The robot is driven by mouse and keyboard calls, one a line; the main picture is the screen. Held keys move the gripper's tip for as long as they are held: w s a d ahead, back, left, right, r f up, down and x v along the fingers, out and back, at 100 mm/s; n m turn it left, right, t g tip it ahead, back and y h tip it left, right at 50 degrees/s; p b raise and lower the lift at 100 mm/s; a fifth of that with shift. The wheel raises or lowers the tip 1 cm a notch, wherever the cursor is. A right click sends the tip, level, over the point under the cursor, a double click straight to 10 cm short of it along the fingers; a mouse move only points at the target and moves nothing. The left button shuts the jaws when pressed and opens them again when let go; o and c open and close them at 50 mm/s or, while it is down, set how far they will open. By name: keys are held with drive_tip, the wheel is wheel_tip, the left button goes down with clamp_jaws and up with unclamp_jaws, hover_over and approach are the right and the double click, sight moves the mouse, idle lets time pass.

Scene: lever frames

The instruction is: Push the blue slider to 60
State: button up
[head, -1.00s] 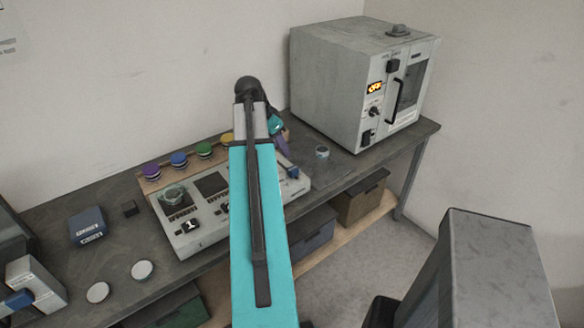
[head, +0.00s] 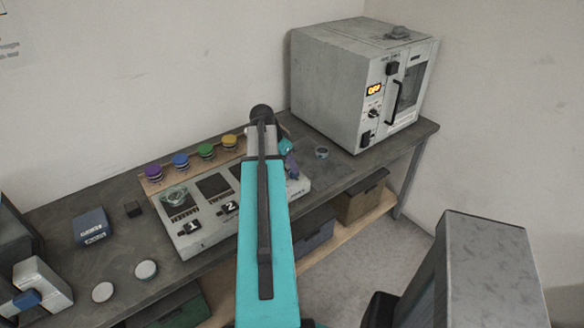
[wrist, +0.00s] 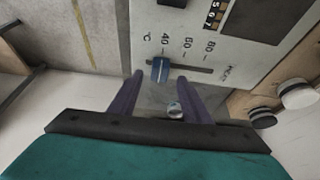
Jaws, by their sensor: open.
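The blue slider (wrist: 159,69) shows in the wrist view, on a slot in the pale control panel (wrist: 205,48). It stands at the 40 end of the printed scale, which runs 40, 60, 80 to the right. My gripper (wrist: 160,78) is open. Its two purple fingers lie on either side of the slider's near end, and I cannot tell whether either touches it. In the head view my gripper (head: 292,167) is mostly behind my own teal arm at the panel's right end, and the slider is hidden there.
Several coloured round buttons (head: 206,151) line the panel's back edge. A grey oven (head: 340,85) stands to the right, with a small round metal piece (head: 321,152) before it. The bench (head: 120,222) also holds a blue box (head: 90,226) and white discs at left.

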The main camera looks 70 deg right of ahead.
drive_tip(key=shift+p+x, duration=0.55)
drive_tip(key=shift+x, duration=1.5)
drive_tip(key=shift+s, duration=0.1)
clamp_jaws()
